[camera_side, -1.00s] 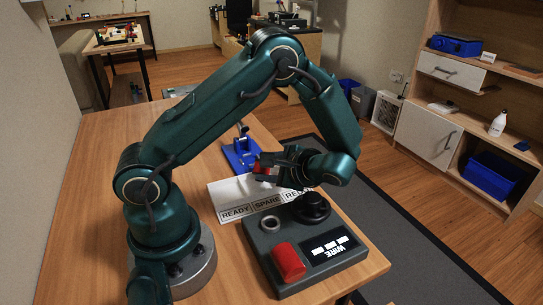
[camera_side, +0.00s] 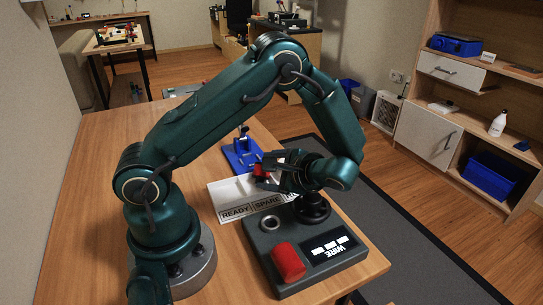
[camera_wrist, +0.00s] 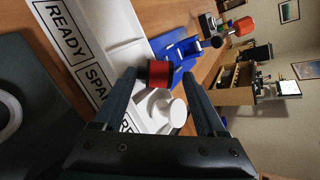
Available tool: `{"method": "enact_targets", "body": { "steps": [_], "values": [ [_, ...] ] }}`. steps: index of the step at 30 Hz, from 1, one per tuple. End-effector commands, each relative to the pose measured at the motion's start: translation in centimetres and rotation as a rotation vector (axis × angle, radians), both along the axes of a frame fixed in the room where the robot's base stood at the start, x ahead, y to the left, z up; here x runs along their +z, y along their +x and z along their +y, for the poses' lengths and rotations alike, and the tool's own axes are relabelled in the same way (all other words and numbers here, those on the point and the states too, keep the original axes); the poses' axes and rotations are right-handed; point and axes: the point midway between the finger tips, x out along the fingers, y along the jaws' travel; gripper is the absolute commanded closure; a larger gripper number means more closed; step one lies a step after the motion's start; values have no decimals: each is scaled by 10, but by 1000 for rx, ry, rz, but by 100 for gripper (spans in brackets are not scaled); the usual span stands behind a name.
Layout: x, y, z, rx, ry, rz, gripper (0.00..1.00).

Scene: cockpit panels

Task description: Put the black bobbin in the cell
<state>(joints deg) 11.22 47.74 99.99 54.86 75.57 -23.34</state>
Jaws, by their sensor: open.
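My gripper (camera_side: 266,178) is open, above the white tray (camera_side: 222,195) beside the dark panel. In the wrist view, its fingers (camera_wrist: 159,74) lie on either side of a red bobbin with dark ends (camera_wrist: 160,75), which is nearer the left finger. I cannot tell whether it touches. Red also shows at the fingers in the side view. A white bobbin (camera_wrist: 172,112) is just below the red one in the wrist view. A black round piece (camera_side: 312,210) stands on the panel under my wrist; I cannot tell whether it is a bobbin.
The dark panel (camera_side: 258,250) carries a grey ring (camera_side: 270,223), a red cylinder (camera_side: 288,262) and a WIRE display (camera_side: 330,250). The tray bears READY and SPARE labels. A blue stand (camera_side: 242,153) is behind the tray. The table's left side is clear.

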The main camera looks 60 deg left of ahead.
Motion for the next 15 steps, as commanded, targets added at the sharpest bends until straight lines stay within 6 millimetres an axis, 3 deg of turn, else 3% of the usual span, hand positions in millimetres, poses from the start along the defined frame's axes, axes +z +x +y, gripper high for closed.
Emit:
{"method": "enact_targets", "body": {
  "steps": [6,15],
  "values": [
    [15,6,-26,-3,0,-4,26],
    [36,-2,-42,44,-106,-52,26]
  ]
}}
